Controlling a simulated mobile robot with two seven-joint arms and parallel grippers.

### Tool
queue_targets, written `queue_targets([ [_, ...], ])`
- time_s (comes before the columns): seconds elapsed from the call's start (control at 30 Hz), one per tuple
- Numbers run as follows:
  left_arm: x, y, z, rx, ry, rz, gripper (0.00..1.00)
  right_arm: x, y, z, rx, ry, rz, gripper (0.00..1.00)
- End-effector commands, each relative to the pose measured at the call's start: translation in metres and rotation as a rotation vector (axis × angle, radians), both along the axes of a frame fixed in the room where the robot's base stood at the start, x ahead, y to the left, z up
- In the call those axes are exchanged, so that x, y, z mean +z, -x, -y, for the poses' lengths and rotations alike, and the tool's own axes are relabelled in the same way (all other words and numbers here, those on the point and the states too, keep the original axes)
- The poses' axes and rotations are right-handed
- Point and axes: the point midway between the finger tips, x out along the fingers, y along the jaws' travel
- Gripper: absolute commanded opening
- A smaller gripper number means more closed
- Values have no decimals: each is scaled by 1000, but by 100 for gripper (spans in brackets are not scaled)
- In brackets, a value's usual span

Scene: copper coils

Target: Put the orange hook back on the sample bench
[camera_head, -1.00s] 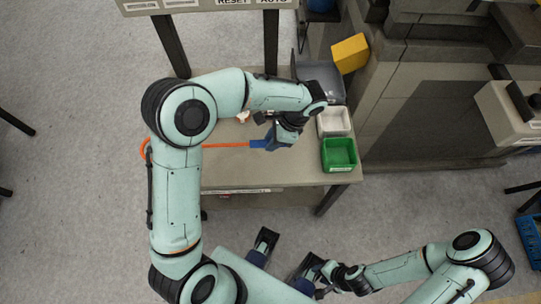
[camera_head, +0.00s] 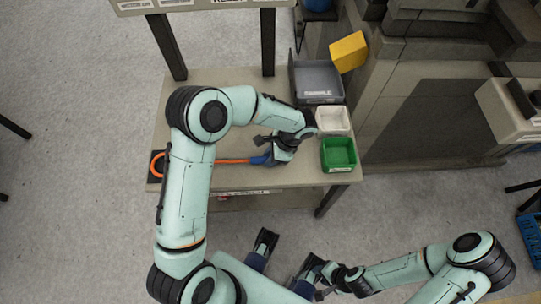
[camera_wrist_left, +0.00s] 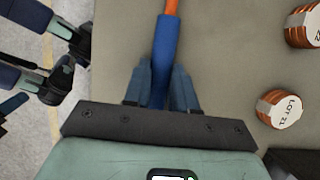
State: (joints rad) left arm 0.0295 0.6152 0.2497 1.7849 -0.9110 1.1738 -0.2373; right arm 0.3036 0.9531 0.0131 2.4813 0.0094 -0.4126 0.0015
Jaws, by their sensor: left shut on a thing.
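The orange hook lies roughly level across the front part of the sample bench (camera_head: 190,80). Its orange ring (camera_head: 157,172) is over a dark patch at the bench's front left corner, and its shaft (camera_head: 235,161) runs right to a blue handle (camera_head: 258,160). My left gripper (camera_head: 272,157) is shut on the blue handle, which also shows between the fingers in the left wrist view (camera_wrist_left: 165,50). I cannot tell whether the hook touches the bench top. My right gripper (camera_head: 322,288) is low in front of the bench; its fingers are too unclear to judge.
A grey bin (camera_head: 318,84), a white bin (camera_head: 333,120) and a green bin (camera_head: 339,154) line the bench's right side. A yellow box (camera_head: 349,52) is behind them. Copper coils (camera_wrist_left: 280,108) stand on the bench to the right of the handle in the wrist view.

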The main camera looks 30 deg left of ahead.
Motion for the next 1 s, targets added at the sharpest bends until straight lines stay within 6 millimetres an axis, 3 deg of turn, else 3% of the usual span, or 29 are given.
queue_targets([
  [0.07,-2,0,0,0,0,0,0,-1,0,0,0,0,1,38],
  [0.1,-2,0,0,0,0,0,32,-1,0,0,-1,1,2,38],
  [0.17,-2,0,0,0,0,0,51,-1,0,0,0,0,1,38],
  [0.57,5,-2,2,-1,0,2,51,1,0,0,0,0,-1,38],
  [1.0,85,-20,31,0,1,4,51,10,4,0,3,-2,-17,38],
])
